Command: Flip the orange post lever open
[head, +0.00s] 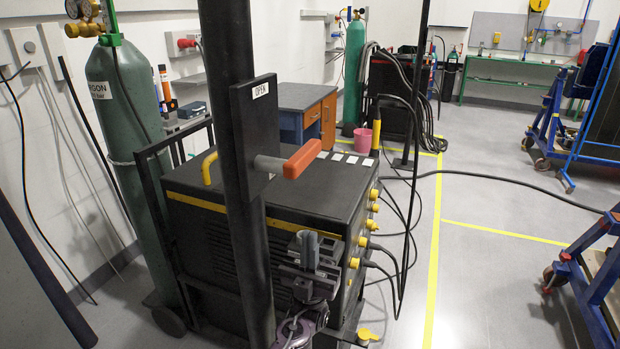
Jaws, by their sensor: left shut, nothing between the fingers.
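The orange post lever (303,159) sticks out to the right from a grey shaft on a dark plate (255,125). It lies roughly level, its free end tilted slightly up. The plate is fixed to a thick black upright post (232,140) and has a white "OPEN" label (260,90) at its top, above the lever. My left gripper (308,243) is below the lever, slightly right of the post, pointing up. Its fingers are shut and empty, apart from the lever. My right gripper is out of view.
A black welding machine (290,205) with yellow trim stands behind the post and my gripper. A green gas cylinder (125,130) stands at left. A thin black pole (417,110) rises right of the lever. Open floor (490,200) lies to the right, crossed by a cable.

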